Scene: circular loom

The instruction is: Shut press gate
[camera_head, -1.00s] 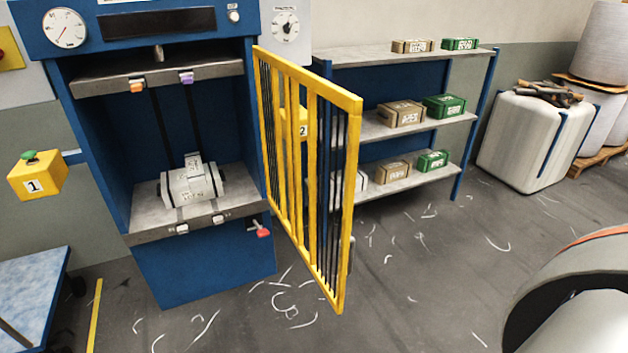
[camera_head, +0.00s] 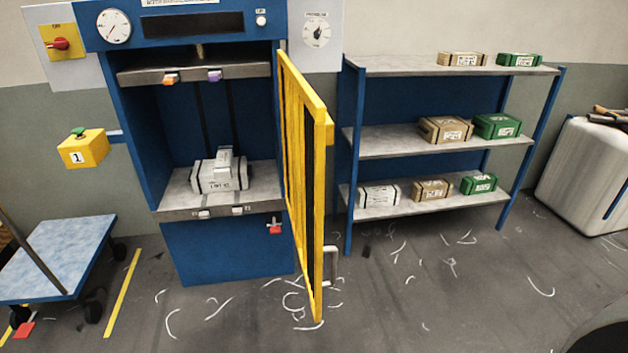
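The yellow barred press gate (camera_head: 304,175) stands open, hinged at the right side of the blue press (camera_head: 230,250) and swung out toward me. A metal handle (camera_head: 331,266) shows low on the gate's right face. The press opening is uncovered. Inside it a pale wrapped block (camera_head: 222,178) rests on the grey lower plate (camera_head: 180,202). Neither of my grippers shows in the head view.
A shelf rack (camera_head: 440,205) with several boxes stands right of the gate. A blue cart (camera_head: 55,262) stands at the left, near a yellow button box (camera_head: 83,148). Floor before the press is clear except for pale shavings. A white container (camera_head: 585,180) stands far right.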

